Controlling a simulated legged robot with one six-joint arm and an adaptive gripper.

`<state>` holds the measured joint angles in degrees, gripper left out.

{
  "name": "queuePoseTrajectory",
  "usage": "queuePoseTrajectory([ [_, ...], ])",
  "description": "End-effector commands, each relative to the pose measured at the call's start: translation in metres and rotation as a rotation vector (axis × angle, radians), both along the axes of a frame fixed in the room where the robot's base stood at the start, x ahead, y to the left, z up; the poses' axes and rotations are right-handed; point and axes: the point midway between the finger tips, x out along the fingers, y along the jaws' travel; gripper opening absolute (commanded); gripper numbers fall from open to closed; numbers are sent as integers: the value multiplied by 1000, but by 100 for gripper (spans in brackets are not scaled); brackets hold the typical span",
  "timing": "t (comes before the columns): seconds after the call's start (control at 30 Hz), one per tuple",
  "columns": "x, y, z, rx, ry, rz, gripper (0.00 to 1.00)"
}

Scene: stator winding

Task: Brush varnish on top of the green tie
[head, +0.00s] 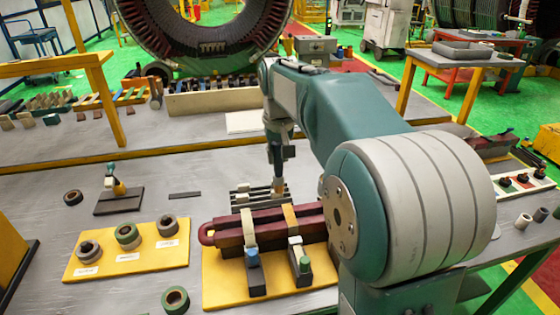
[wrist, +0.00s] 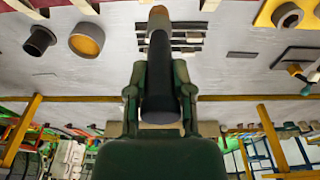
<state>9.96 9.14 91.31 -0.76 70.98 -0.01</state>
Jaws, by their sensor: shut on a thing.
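My gripper (head: 277,152) is shut on a dark, round-handled thing with a brown tip, seemingly a brush (wrist: 159,72). It points down above the dark slatted rack (head: 245,200), which also shows in the wrist view (wrist: 192,40). A maroon coil bundle (head: 228,236) lies on a yellow board (head: 222,290) in the head view. A white band (head: 249,232) and an orange-yellow band (head: 290,217) cross it. In front, a green piece (head: 304,264) and a blue piece (head: 252,258) sit at two dark blocks. Which one is the green tie I cannot tell for sure.
A yellow board (head: 75,268) with several tape rolls lies left. A dark stand (head: 118,200) holds a small tool. My arm hides part of the bench.

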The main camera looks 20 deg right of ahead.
Motion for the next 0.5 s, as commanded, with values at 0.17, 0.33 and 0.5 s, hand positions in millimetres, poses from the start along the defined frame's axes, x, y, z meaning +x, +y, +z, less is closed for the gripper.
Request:
queuePoseTrajectory([
  [0.17, -5, 1, 14, 1, -2, 0, 0],
  [0.33, -7, -1, 18, 2, -1, 0, 0],
  [0.5, -7, 1, 18, 1, -1, 0, 0],
])
